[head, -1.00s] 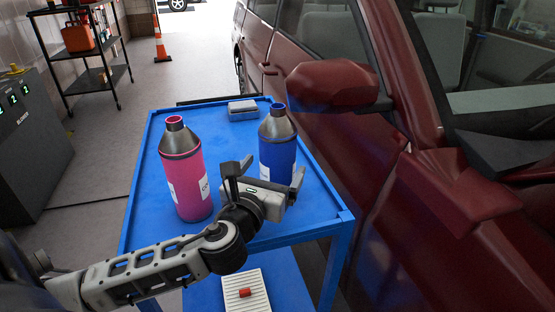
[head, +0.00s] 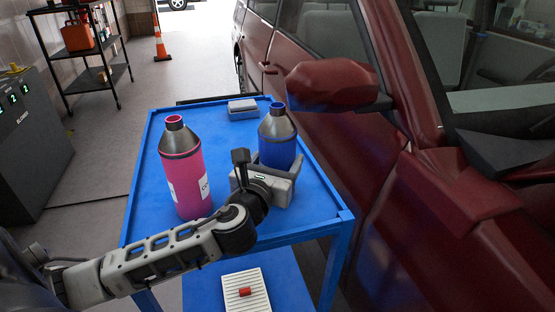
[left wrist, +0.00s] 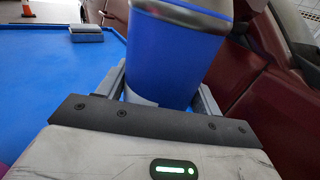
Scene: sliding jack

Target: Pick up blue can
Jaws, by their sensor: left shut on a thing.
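The blue can (head: 277,145) has a grey shoulder and an open neck with a blue rim. It stands upright on the blue cart top near its right edge in the head view. My left gripper (head: 277,168) is low at the can's near side, with its fingers on both sides of the body. In the left wrist view the blue can (left wrist: 172,55) fills the space between the fingers, and the left gripper (left wrist: 165,88) is shut on it. The can's lower part is hidden behind the gripper in the head view. My right gripper is not in view.
A pink can (head: 183,175) stands close to the left of my gripper. A small grey box (head: 242,110) lies at the cart's (head: 150,150) far end. The dark red car (head: 400,210) and its mirror (head: 330,85) are close on the right. A lower shelf holds a white tray (head: 243,302).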

